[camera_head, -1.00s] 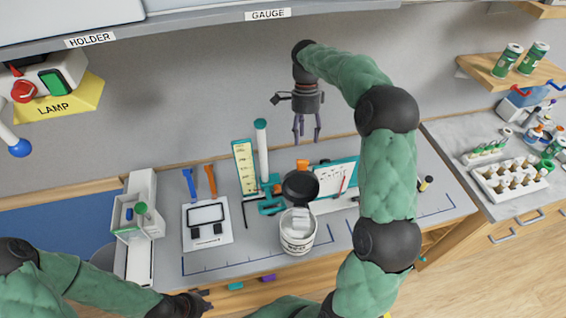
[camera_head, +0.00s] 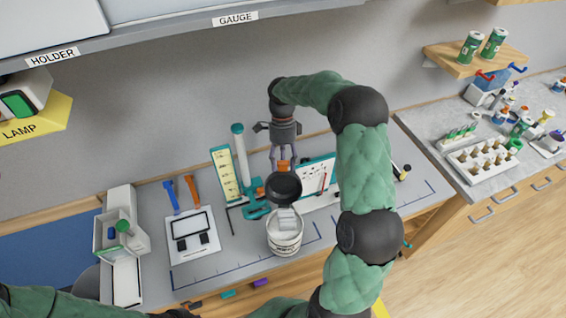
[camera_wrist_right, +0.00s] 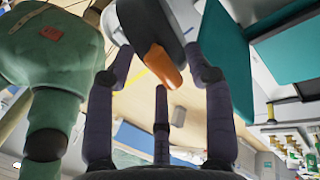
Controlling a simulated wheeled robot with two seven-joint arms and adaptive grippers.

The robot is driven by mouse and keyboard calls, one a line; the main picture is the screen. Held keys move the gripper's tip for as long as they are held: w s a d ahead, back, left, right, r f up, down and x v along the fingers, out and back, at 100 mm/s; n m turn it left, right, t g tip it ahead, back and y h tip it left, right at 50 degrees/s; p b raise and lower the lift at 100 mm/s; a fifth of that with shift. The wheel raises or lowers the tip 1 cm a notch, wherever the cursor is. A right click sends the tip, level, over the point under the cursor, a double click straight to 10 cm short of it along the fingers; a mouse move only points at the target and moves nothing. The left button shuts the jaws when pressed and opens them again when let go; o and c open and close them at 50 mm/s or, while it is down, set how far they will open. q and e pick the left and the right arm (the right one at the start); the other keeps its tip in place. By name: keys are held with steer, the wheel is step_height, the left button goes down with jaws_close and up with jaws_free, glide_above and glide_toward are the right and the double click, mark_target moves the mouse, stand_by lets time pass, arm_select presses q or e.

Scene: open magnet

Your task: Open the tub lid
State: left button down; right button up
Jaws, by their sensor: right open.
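The white tub (camera_head: 285,242) stands near the front of the bench in the head view. A dark round lid-like piece (camera_head: 283,190) is at its back, above the rim, with a pale block (camera_head: 288,219) in front of it. An orange tab (camera_head: 283,165) shows behind the dark piece. In the right wrist view the orange tab (camera_wrist_right: 162,66) sticks out from a dark rounded edge, between my fingers. My right gripper (camera_head: 284,165) is open, fingers pointing down around the tab; contact cannot be told. My left gripper (camera_head: 184,312) is mostly cut off at the bottom edge.
A teal stand with a post (camera_head: 241,160) and a yellow gauge card (camera_head: 226,174) are left of the tub. A white board with teal edge (camera_head: 317,177) stands close on the right. A tablet-like panel (camera_head: 191,235) lies further left. Bare bench lies in front.

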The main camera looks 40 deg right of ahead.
steer(key=shift+s+a+f, duration=0.1)
steer(key=shift+s+f, duration=0.05)
steer(key=shift+f, duration=0.3)
jaws_close()
steer(key=shift+s+a+r+t+h+b, duration=0.35)
steer(key=shift+s+a+t+b, duration=0.15)
steer(key=shift+s+b, duration=0.25)
steer(key=shift+s+a+r+t+h+b, duration=0.2)
steer(key=shift+s+a+t+h+b, duration=0.15)
steer(key=shift+s+a+t+b, duration=0.25)
steer(key=shift+s+a+r, duration=0.25)
steer(key=shift+s+r, duration=0.05)
steer(key=shift+s, duration=0.25)
steer(key=shift+w, duration=0.15)
